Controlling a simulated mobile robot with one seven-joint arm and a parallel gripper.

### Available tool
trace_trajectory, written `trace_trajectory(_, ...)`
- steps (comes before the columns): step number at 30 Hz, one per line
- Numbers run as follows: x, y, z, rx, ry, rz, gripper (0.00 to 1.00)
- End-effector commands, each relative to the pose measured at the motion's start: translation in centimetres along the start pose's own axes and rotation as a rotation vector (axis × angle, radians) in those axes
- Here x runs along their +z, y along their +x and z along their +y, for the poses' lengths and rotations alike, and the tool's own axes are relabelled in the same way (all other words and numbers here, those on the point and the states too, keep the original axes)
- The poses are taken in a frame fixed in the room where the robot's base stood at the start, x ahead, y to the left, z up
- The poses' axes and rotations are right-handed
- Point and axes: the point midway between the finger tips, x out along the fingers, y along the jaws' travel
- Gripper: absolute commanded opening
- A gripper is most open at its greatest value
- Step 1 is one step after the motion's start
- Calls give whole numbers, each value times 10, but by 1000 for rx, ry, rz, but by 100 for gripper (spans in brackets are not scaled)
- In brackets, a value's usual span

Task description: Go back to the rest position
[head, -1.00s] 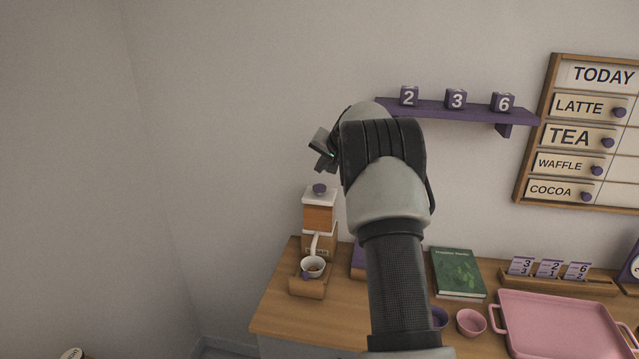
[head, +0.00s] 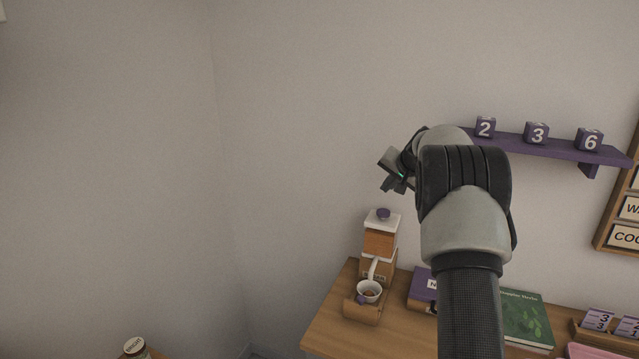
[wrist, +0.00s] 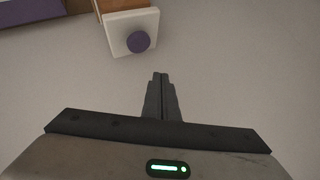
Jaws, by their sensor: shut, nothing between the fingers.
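My gripper (wrist: 160,77) is shut and empty in the wrist view, its two dark fingers together. In the head view it is partly hidden behind my arm's wrist; its visible part (head: 394,172) is raised above and a little right of the coffee grinder (head: 380,240). The grinder has a white lid with a purple knob, an orange middle and a wooden base. Its lid (wrist: 121,31) also shows at the top of the wrist view, apart from the fingers.
A purple shelf (head: 555,146) with number cubes is on the wall. A jar (head: 135,347) stands low left. The left wall side is clear.

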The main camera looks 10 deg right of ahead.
Motion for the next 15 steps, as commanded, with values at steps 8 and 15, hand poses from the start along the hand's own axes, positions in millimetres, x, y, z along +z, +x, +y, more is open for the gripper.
trace_trajectory(8, 45, -98, -55, 0, -119, -62, 0)
trace_trajectory(15, 148, -229, -80, 20, -308, -155, 0)
